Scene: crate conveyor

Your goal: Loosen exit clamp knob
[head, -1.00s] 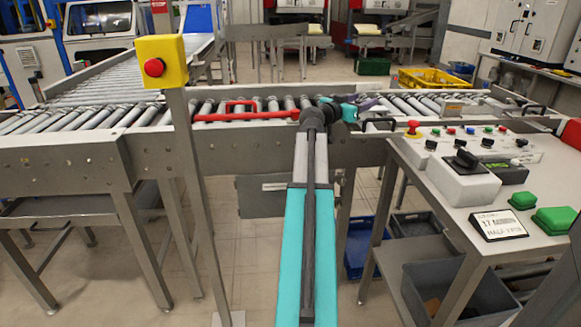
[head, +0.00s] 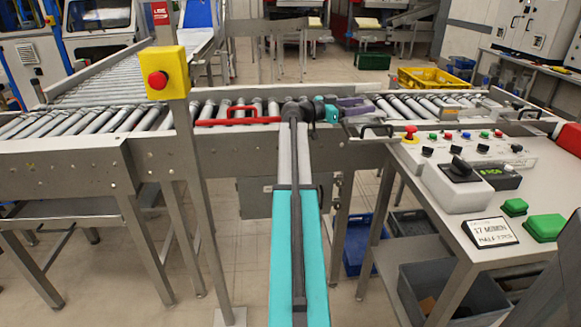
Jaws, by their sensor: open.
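My gripper (head: 366,108) is small in the head view, at the end of my teal and grey arm, just above the conveyor rollers. It points right and is open; nothing shows between its fingers. A dark handle-like fitting (head: 378,129) sits on the near conveyor rail, just below and right of my gripper and apart from it in the picture. I cannot tell whether this is the exit clamp, and no clamp knob can be made out clearly. My arm hides part of the rollers and rail.
A red frame (head: 240,121) lies across the rollers left of my arm. A yellow post box with a red button (head: 158,80) stands in front of the conveyor. A control desk (head: 450,225) fills the right. A yellow crate (head: 435,79) stands behind the conveyor.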

